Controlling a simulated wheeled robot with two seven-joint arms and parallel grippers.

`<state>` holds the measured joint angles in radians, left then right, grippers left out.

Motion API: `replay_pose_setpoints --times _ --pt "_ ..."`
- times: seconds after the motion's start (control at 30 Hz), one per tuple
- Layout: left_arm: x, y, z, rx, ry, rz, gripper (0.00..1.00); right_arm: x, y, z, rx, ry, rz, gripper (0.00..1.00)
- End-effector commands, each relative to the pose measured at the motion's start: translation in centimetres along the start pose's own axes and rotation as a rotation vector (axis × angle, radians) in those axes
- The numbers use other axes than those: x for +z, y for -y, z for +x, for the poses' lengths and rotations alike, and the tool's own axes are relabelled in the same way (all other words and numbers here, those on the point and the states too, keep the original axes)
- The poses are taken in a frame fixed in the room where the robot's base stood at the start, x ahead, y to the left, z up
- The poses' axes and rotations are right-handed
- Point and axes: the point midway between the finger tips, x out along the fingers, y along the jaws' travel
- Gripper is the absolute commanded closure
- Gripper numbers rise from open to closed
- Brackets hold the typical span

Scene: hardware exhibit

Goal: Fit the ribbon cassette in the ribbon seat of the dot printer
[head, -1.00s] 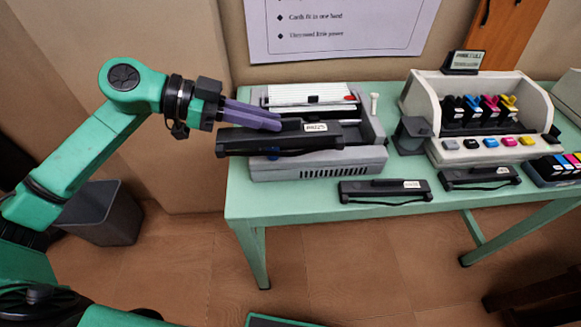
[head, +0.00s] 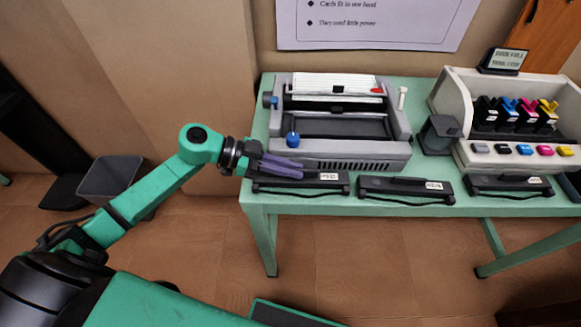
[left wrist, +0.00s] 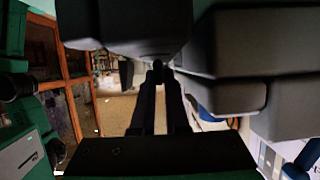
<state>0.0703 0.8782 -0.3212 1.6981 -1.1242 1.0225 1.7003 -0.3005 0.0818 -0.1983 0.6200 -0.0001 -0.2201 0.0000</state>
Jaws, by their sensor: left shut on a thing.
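The dot printer (head: 398,150) is a grey machine on the green table, with its open dark ribbon seat (head: 345,127) in view and no cassette in it. My left gripper (head: 300,170) is in front of the printer's left part, its purple fingers shut on a black ribbon cassette (head: 310,187) with a white label. This cassette is level, along the table's front edge; I cannot tell whether it touches the table. In the left wrist view the fingers (left wrist: 158,75) show among large dark shapes that I cannot identify surely. My right gripper is not in view.
Two more black cassettes, a middle one (head: 385,186) and a right one (head: 490,183), lie along the table's front edge. A blue knob (head: 293,139) stands at the printer's front left. A beige machine (head: 470,153) with coloured cartridges stands right, past a dark grey block (head: 438,138).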

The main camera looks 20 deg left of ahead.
Motion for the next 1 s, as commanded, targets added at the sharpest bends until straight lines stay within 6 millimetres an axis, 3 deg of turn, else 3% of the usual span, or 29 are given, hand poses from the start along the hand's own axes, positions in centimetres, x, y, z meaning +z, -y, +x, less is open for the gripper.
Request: replay_pose_setpoints --times 0.1,0.13,0.2,0.63,1.0 --pt "0.2 0.0 0.1 0.000 -0.001 0.000 1.00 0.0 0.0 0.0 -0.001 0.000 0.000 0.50" --pt "0.2 0.0 0.1 0.001 0.000 0.000 0.77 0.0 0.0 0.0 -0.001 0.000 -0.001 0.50" --pt "0.2 0.0 0.1 0.000 0.000 0.000 0.58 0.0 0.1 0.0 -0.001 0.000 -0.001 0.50" --pt "0.1 0.0 -0.7 -0.001 0.002 -0.002 0.58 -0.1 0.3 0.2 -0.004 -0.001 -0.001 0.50" --pt "0.2 0.0 -7.9 0.000 0.005 -0.004 0.58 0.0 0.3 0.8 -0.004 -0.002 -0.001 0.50"
